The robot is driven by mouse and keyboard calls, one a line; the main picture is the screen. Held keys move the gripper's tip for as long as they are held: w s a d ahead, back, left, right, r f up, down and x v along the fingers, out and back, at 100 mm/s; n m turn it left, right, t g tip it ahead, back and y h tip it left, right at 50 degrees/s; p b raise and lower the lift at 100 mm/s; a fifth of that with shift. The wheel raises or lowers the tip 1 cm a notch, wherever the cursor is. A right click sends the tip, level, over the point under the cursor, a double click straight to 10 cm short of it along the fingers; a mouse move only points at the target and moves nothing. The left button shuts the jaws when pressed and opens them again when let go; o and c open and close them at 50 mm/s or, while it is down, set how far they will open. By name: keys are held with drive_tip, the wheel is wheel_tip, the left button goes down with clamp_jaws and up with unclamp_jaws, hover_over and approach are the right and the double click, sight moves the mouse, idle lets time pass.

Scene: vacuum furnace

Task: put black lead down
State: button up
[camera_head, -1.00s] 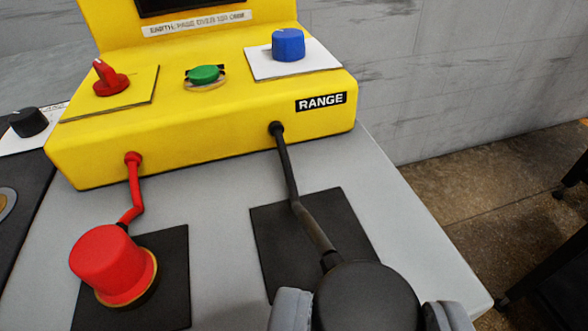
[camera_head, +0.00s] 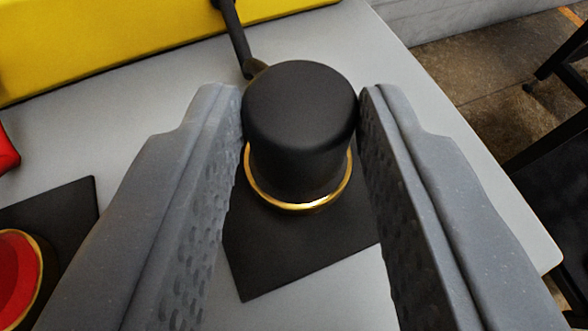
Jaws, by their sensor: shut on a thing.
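The black lead (camera_head: 298,125) is a black cylindrical end with a gold ring at its base, upright between my fingers. Its dark cable (camera_head: 236,40) runs up from it towards the yellow box. My gripper (camera_head: 302,105) is shut on the black lead, with a grey finger on each side. A square black pad (camera_head: 270,265) lies on the grey top directly below the lead. I cannot tell whether the gold base touches the pad.
The yellow box (camera_head: 120,40) stands at the back left on the grey table top (camera_head: 140,120). A red lead end (camera_head: 18,270) is at the lower left, by another black pad (camera_head: 75,205). Dark furniture (camera_head: 555,180) stands off the table's right edge.

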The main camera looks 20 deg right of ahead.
drive_tip(key=shift+f, duration=0.35)
drive_tip(key=o, duration=1.1)
drive_tip(key=shift+r, duration=0.1)
drive_tip(key=shift+s+r, duration=0.1)
drive_tip(key=shift+s, duration=0.05)
drive_tip(key=p+v, duration=0.2)
drive_tip(key=v, duration=0.9)
drive_tip(key=shift+s+a+r+p, duration=0.1)
drive_tip(key=shift+s+a+p, duration=0.05)
drive_tip(key=shift+s+p, duration=0.25)
